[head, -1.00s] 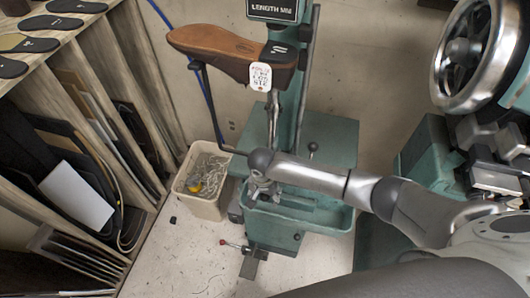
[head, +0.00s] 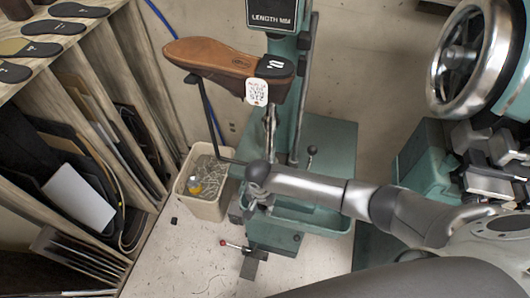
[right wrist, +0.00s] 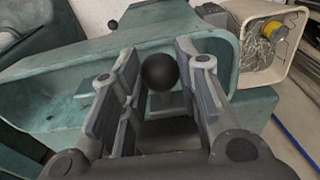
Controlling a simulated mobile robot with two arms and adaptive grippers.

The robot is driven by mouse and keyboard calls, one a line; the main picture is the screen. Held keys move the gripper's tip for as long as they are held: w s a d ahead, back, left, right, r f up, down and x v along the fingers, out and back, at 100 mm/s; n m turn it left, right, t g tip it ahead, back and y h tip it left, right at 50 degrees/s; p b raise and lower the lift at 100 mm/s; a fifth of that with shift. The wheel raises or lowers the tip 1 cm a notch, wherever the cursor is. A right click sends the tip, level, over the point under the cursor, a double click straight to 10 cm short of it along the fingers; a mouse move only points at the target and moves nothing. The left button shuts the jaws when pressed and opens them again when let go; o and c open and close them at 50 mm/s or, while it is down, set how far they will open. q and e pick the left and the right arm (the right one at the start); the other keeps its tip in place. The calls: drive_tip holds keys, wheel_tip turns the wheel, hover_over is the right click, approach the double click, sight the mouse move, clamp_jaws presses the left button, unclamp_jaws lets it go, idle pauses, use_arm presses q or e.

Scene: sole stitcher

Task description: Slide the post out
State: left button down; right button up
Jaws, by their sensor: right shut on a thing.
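A brown shoe (head: 215,55), sole up with a black heel and a white tag, sits atop a metal post (head: 270,125) on the teal machine (head: 330,150). A thin black bent rod (head: 208,112) runs from under the toe down towards the post. My right gripper (head: 258,203) is low in front of the post, above the teal tray. In the right wrist view its fingers are on both sides of a black ball knob (right wrist: 160,72), shut on it. My left gripper is out of view.
A cream bin (head: 205,208) of scraps stands left of the machine. A small black knob (head: 312,150) and a red-tipped lever (head: 224,242) stick out of the machine. A large handwheel (head: 460,62) is at the right. Shelves (head: 140,70) line the left.

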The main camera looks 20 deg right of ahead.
drive_tip(key=shift+s+a+p, duration=0.6)
drive_tip(key=shift+s, duration=0.25)
drive_tip(key=shift+s+a+p, duration=0.55)
drive_tip(key=shift+s+p, duration=0.05)
drive_tip(key=shift+s, duration=0.25)
drive_tip(key=shift+s+a+p, duration=0.6)
drive_tip(key=shift+s, duration=0.25)
drive_tip(key=shift+s+a+p, duration=0.45)
drive_tip(key=shift+s+a, duration=0.3)
drive_tip(key=shift+s, duration=0.4)
drive_tip(key=shift+s+a+p, duration=0.4)
drive_tip(key=shift+s+a, duration=0.4)
drive_tip(key=shift+s, duration=0.35)
drive_tip(key=shift+s+a+p, duration=0.45)
drive_tip(key=shift+s+a, duration=0.3)
drive_tip(key=shift+s, duration=0.4)
drive_tip(key=o, duration=1.3)
drive_tip(key=shift+s+a+r, duration=0.2)
drive_tip(key=shift+s+r, duration=0.05)
drive_tip(key=shift+r, duration=0.9)
drive_tip(key=shift+s+a+r, duration=0.15)
drive_tip(key=shift+s+r, duration=0.15)
drive_tip(key=shift+r, duration=0.9)
drive_tip(key=shift+s+a+r, duration=0.2)
drive_tip(key=shift+s+r, duration=0.05)
drive_tip(key=shift+r, duration=0.9)
